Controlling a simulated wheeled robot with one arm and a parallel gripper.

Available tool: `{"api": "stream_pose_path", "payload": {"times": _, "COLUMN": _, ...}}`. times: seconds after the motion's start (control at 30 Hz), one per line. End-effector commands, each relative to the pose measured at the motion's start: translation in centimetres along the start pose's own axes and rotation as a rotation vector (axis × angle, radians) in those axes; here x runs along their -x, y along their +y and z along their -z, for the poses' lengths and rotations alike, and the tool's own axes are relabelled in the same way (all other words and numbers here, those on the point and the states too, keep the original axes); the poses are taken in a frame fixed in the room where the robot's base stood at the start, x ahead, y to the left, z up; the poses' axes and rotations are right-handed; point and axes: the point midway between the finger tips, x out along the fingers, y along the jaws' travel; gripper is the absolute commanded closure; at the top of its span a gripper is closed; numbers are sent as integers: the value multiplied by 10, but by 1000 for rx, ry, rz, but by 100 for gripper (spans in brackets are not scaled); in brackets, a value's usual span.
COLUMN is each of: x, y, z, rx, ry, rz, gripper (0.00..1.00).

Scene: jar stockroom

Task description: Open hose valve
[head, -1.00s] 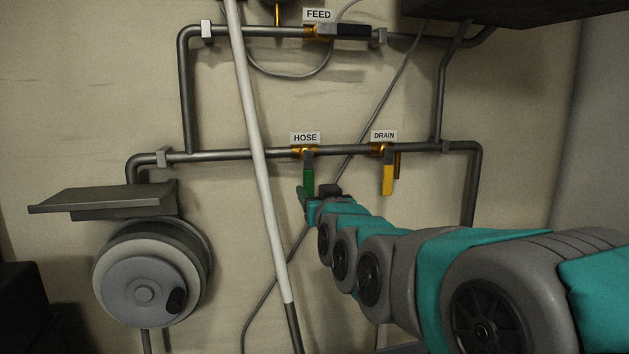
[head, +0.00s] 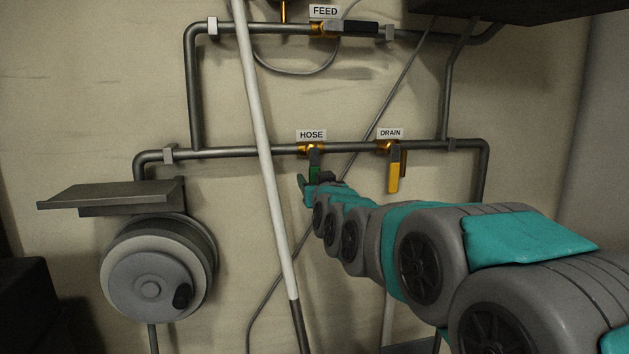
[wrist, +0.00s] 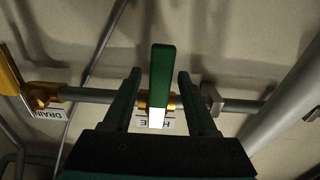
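The hose valve (head: 312,148) sits on the lower pipe under the HOSE label (head: 311,135). Its green handle (head: 314,173) hangs straight down, across the pipe. My gripper (head: 308,184) is at the handle's lower end in the head view, which partly hides the handle. In the wrist view, my gripper (wrist: 160,98) is open, with one finger on each side of the green handle (wrist: 161,75). A gap shows between the handle and each finger. The valve's brass body (wrist: 146,99) shows behind the handle.
The drain valve's yellow handle (head: 394,172) hangs down just right of the hose valve. A white pole (head: 262,120) leans across the pipes to the left. The feed valve's black handle (head: 361,29) lies along the upper pipe. A hose reel (head: 150,287) is lower left.

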Motion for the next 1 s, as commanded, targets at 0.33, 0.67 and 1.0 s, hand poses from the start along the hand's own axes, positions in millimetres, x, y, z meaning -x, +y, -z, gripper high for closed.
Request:
{"api": "stream_pose_path", "payload": {"times": 0.33, "x": 0, "y": 0, "z": 0, "rx": 0, "ry": 0, "rz": 0, "gripper": 83}}
{"api": "stream_pose_path", "payload": {"times": 0.67, "x": 0, "y": 0, "z": 0, "rx": 0, "ry": 1, "rz": 0, "gripper": 100}}
{"api": "stream_pose_path", "payload": {"times": 1.0, "x": 0, "y": 0, "z": 0, "rx": 0, "ry": 1, "rz": 0, "gripper": 100}}
